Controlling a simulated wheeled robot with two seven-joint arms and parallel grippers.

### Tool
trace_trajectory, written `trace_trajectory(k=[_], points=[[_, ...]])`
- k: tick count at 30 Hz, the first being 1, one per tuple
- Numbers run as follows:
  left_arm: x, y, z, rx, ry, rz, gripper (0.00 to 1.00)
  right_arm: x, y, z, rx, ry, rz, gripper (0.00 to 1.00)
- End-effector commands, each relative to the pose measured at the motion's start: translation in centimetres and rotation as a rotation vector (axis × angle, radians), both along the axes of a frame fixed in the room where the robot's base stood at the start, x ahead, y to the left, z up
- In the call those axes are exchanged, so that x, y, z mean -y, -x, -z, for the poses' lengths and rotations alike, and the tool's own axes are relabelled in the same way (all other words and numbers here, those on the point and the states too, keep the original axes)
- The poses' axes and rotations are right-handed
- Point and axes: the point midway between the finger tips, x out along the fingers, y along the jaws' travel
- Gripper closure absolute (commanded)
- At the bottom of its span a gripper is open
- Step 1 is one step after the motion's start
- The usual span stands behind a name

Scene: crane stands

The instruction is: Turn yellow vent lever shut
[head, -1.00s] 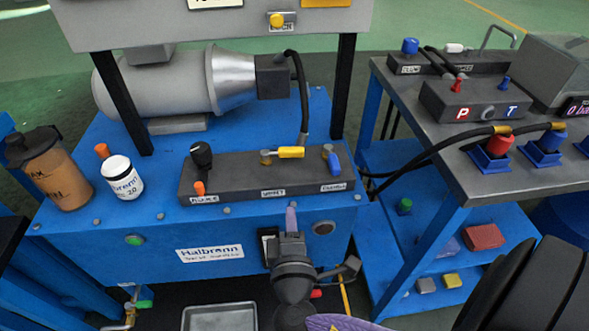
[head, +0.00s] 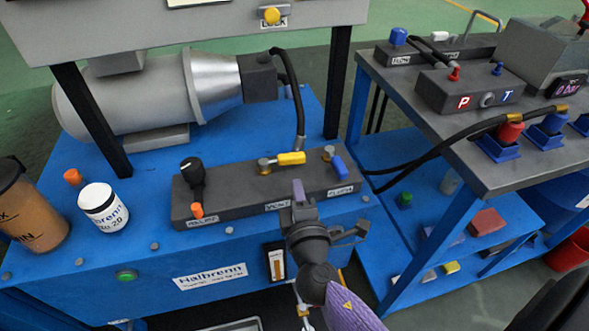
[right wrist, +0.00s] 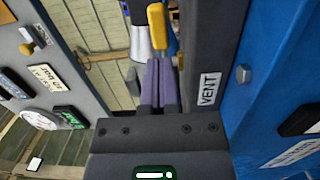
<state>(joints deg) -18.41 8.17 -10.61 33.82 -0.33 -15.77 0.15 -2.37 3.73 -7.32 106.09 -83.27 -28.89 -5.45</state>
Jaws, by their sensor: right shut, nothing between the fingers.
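The yellow vent lever (head: 291,158) sits on top of the dark manifold block (head: 236,182), above the VENT label, and points right along the block. It also shows at the top of the right wrist view (right wrist: 156,25). My right gripper (head: 298,187) is shut and empty, its purple fingers pressed together. In the head view the fingers are just below the lever, in front of the block. In the right wrist view the closed fingers (right wrist: 159,82) point toward the lever, and a small gap seems to show. My left gripper is not in view.
A black-knobbed lever (head: 192,172) is left of the yellow one, and a blue lever (head: 339,168) is close on its right. A white jar (head: 103,208) and brown bottle (head: 30,210) stand at left. Black hoses run to the grey side table (head: 420,115).

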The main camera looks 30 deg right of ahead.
Motion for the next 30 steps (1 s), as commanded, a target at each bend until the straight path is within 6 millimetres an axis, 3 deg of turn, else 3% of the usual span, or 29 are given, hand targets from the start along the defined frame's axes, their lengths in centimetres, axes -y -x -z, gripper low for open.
trace_trajectory(k=[3,9,20,30], points=[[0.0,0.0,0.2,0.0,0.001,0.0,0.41,0.8,-2.2,0.0,0.002,0.001,-0.001,1.0],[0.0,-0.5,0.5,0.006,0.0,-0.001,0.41,1.7,-4.4,0.1,0.001,0.001,0.001,1.0],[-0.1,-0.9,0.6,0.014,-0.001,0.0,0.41,1.8,-4.7,0.0,-0.001,0.0,0.0,1.0],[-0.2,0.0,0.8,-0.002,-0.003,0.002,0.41,2.8,-6.2,-0.1,0.003,0.002,0.004,1.0]])
